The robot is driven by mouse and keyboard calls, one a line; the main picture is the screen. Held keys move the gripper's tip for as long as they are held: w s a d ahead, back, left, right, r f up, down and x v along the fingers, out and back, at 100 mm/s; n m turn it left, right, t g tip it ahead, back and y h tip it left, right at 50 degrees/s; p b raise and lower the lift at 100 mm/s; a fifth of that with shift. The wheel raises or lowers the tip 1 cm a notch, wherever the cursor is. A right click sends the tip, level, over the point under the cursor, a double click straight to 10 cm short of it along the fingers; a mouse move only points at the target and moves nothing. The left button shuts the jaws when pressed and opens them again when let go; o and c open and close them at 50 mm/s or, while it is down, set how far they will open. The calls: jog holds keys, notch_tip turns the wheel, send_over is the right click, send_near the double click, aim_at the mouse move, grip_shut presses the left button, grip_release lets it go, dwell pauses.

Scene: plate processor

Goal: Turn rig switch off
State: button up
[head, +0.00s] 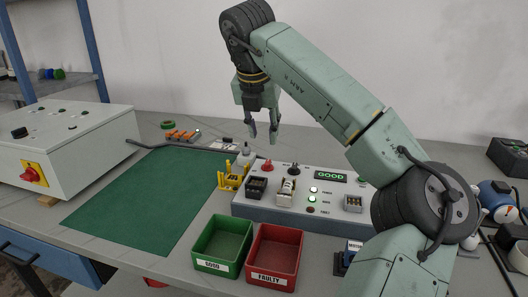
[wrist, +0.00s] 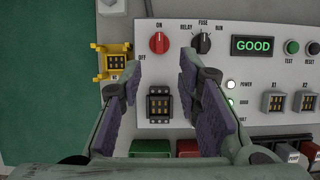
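The rig (head: 330,212) is a light panel box on the bench with a lit green GOOD display (head: 331,177). Its red rotary switch (head: 267,166) is near the back left corner. In the wrist view the red switch (wrist: 159,43) has ON printed above it and OFF at its lower left; its white mark points up toward ON. My gripper (head: 263,134) hangs above the rig, pointing down, open and empty. In the wrist view its fingers (wrist: 160,68) are spread, with the switch just beyond and between their tips, apart from both.
A black selector knob (wrist: 201,43) sits right of the switch. A yellow holder (wrist: 114,62) stands left of the rig. Green (head: 222,244) and red (head: 275,258) bins stand in front. A grey box (head: 75,140) with another red switch (head: 34,174) is at left. The green mat (head: 145,200) is clear.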

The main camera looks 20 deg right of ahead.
aim_at(268, 162)
jog(key=p+x, duration=0.1)
jog(key=x, duration=0.9)
jog(key=shift+a+f, duration=0.1)
jog(key=shift+f, duration=0.05)
jog(key=shift+s, duration=0.1)
grip_shut()
